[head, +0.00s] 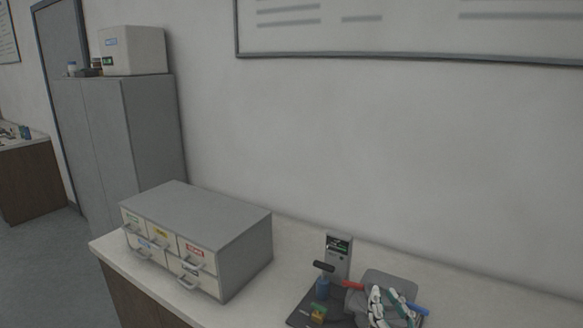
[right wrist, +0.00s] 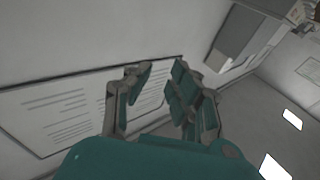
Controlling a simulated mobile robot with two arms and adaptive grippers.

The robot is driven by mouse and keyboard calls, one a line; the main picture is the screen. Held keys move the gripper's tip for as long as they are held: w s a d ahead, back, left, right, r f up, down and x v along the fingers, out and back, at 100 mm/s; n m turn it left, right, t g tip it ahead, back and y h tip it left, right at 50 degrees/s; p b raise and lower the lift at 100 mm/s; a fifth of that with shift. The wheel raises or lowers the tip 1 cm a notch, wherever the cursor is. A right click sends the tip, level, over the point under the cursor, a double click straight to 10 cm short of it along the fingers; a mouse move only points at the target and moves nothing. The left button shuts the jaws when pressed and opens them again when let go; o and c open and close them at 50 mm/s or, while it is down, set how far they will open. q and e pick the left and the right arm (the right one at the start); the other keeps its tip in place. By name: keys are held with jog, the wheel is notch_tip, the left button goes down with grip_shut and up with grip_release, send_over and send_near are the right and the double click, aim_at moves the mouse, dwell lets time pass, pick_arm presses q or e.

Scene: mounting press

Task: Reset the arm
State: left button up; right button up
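My right gripper (head: 392,306) shows at the bottom right of the head view, in front of the press on the counter. In the right wrist view its two teal-padded fingers (right wrist: 158,82) stand apart with nothing between them, against the wall and a framed board. The small mounting press has a grey upright column (head: 338,254) with a small display, a black-handled lever (head: 324,267) and a dark base (head: 302,316). My right gripper hides part of it. My left gripper is in neither view.
A grey drawer unit (head: 245,250) with labelled, handled drawers stands on the white counter (head: 450,285), left of the press. A grey cabinet (head: 152,130) with a white box (head: 133,50) on top is at back left. A framed whiteboard (head: 410,30) hangs on the wall.

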jog(key=s+d+f+m+g+h, duration=0.1)
jog(key=s+d+f+g+h, duration=0.15)
jog(key=s+f+g, duration=0.4)
jog(key=s+d+f+m+g+h, duration=0.1)
jog(key=s+d+f+g+h, duration=0.15)
jog(key=f, duration=0.65)
jog(key=s+a+f+n+g+y, duration=0.1)
jog(key=s+f+g, duration=0.35)
jog(key=s, duration=0.45)
jog(key=s+a+f+n+g+y, duration=0.1)
jog(key=s+f+n+g, duration=0.15)
jog(key=s+f, duration=0.45)
notch_tip(320, 180, down, 23)
jog(key=s+g, duration=0.2)
jog(key=s, duration=0.1)
jog(key=s+d+f, duration=0.3)
jog(key=s+f, duration=1.3)
jog(key=f, duration=0.1)
jog(key=shift+s+f+g+b, duration=0.3)
jog(key=shift+s+g, duration=0.05)
jog(key=shift+g, duration=0.05)
